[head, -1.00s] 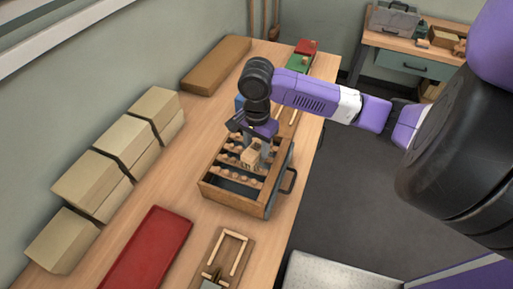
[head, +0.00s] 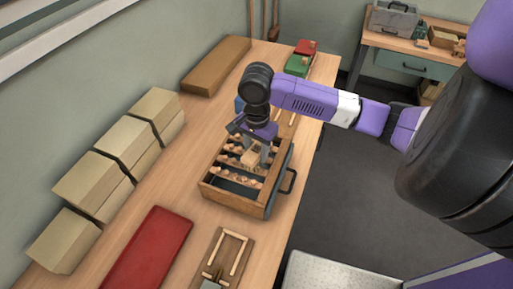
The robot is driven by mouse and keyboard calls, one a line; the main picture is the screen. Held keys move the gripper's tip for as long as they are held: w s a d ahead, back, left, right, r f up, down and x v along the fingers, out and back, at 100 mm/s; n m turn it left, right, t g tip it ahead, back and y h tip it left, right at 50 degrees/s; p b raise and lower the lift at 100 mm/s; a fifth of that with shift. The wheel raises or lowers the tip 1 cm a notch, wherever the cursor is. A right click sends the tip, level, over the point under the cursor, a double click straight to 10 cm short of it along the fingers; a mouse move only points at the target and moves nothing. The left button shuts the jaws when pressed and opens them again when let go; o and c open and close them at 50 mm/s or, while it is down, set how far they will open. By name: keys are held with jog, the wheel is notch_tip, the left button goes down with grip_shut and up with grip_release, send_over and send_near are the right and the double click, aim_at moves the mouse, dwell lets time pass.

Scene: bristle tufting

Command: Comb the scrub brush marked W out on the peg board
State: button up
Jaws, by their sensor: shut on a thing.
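My gripper (head: 262,152) points down over the wooden crate (head: 232,199) on the bench. It is shut on a small pale wooden block (head: 250,158), which looks like a brush body. The block is at the level of the crate's rows, tilted, and partly hidden by the fingers. I cannot read a W on it, and its bristles do not show clearly. A flat wooden board with pale pegs or rods (head: 229,256) lies at the near end of the bench. Another similar board (head: 286,120) shows partly behind my arm; I cannot tell which is the peg board.
The crate holds rows of small round knobs and has a dark handle (head: 289,181) on its right side. A red tray (head: 148,250) lies nearer. Stacked cardboard boxes (head: 118,150) line the wall. Green and red bins (head: 299,64) stand at the far end.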

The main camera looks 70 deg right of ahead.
jog(key=shift+f, duration=0.1)
jog(key=shift+w+r+p, duration=0.2)
jog(key=shift+w+p, duration=0.4)
jog(key=shift+p, duration=0.4)
jog(key=shift+w+p, duration=1.25)
jog(key=shift+w, duration=2.15)
jog(key=shift+s+f, duration=0.2)
jog(key=shift+s, duration=1.8)
jog(key=shift+s+f, duration=0.15)
jog(key=shift+s, duration=1.85)
jog(key=shift+w, duration=4.05)
jog(key=shift+s+d+r, duration=0.1)
jog(key=shift+s, duration=2.05)
